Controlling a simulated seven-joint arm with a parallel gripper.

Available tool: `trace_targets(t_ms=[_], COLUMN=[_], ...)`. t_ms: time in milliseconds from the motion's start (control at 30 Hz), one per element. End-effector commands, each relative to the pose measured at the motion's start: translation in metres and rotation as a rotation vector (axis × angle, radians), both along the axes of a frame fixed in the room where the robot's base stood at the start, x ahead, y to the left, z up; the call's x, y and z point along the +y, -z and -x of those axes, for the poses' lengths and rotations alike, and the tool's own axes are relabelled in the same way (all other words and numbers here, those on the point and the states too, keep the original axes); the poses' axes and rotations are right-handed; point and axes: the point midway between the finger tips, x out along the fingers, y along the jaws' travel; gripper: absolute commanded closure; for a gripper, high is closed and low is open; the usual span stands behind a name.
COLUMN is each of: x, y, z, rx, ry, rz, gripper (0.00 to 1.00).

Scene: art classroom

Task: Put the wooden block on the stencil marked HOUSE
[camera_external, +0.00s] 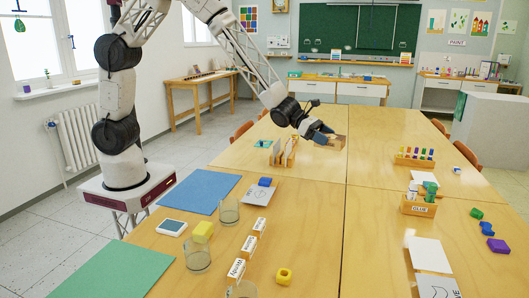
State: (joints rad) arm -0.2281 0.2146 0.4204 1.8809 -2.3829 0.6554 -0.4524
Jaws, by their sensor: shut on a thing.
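My gripper (322,133) is shut on the wooden block (338,143) and holds it over the far left part of the table. The gap between block and tabletop is hard to judge. I cannot read the word HOUSE anywhere. A white sheet with a drawn outline (258,195) lies left of the middle, with a blue block (265,182) at its upper edge. Another sheet with dark lines (438,286) is at the front right, cut off by the picture's edge. I cannot tell which sheet is the HOUSE stencil.
A wooden rack (284,154) stands just left of the held block. Glass cups (229,211), small label cards (249,246), a yellow block (203,229) and a yellow nut-like piece (284,276) stand at front left. A GLUE box (419,207) is at right. The table's middle is mostly clear.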

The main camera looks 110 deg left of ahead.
Motion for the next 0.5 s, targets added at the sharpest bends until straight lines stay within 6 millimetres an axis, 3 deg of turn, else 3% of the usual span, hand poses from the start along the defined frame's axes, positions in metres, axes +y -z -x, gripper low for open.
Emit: trace_targets(t_ms=[100, 500], x=[0.031, 0.120], y=[-0.002, -0.002], z=[0.012, 0.060], rx=[-0.002, 0.000], ry=[-0.017, -0.059], rz=[-0.001, -0.002], gripper=[0.54, 0.54])
